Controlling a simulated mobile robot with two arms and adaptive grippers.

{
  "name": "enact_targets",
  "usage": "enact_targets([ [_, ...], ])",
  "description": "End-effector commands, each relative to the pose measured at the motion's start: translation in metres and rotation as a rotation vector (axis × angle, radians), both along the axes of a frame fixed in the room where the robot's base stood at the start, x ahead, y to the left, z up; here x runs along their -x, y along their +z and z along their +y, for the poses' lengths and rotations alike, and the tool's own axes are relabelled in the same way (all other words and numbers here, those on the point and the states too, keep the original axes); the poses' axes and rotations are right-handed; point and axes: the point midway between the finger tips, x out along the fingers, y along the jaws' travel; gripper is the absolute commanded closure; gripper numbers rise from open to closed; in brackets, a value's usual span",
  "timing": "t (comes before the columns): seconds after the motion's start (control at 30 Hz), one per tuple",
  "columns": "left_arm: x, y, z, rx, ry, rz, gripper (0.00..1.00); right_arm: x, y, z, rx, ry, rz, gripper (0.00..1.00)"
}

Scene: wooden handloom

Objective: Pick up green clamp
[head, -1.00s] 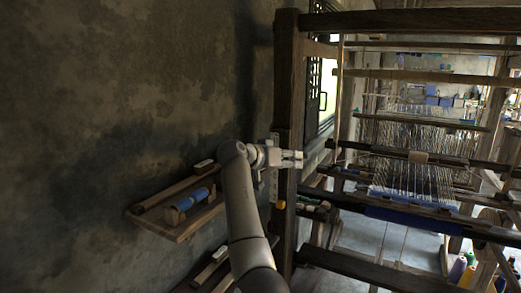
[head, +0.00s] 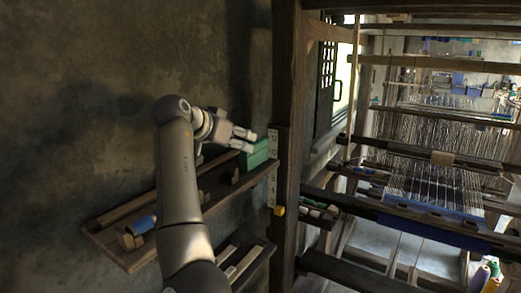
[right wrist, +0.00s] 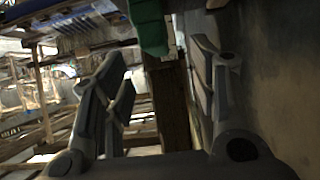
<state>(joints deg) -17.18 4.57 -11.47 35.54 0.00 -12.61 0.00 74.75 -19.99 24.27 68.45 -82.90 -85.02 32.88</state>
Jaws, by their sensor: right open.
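The green clamp (head: 256,152) shows as a green block at the right end of the wooden wall shelf (head: 222,188), beside the dark loom post. In the right wrist view a green piece (right wrist: 148,25) at the top centre looks like the same clamp, cut off by the frame edge. My right gripper (head: 249,141) is open and empty, just left of and slightly above the clamp in the head view. In the right wrist view its two fingers (right wrist: 160,62) stand apart, with the green piece beyond and between them. Whether they touch it cannot be told. My left gripper is not in view.
The thick loom post (head: 287,80) stands close right of the clamp, with a pale ruler-like strip (head: 272,165) and a small yellow piece (head: 279,210) near it. A blue spool (head: 143,224) lies at the shelf's left end. The wall is close behind.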

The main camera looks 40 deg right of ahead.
Motion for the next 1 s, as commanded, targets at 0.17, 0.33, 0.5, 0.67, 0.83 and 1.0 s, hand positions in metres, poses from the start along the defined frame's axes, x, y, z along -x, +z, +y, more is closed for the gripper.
enact_targets([
  [0.17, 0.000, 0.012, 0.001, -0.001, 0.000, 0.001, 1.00, -0.009, -0.012, -0.025, 0.000, -0.002, 0.003, 0.46],
  [0.33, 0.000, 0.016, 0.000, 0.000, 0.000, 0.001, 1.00, -0.013, -0.018, -0.034, -0.001, -0.001, 0.001, 0.46],
  [0.5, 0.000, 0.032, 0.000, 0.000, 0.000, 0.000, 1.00, -0.017, -0.023, -0.051, -0.001, -0.003, 0.003, 0.46],
  [0.67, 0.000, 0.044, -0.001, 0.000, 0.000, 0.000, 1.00, -0.024, -0.034, -0.068, -0.001, -0.002, 0.004, 0.46],
  [0.83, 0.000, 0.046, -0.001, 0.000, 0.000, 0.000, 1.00, -0.028, -0.042, -0.077, 0.001, 0.000, 0.001, 0.46],
  [1.0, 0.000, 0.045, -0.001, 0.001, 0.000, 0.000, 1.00, -0.028, -0.043, -0.077, 0.000, 0.000, 0.001, 0.46],
])
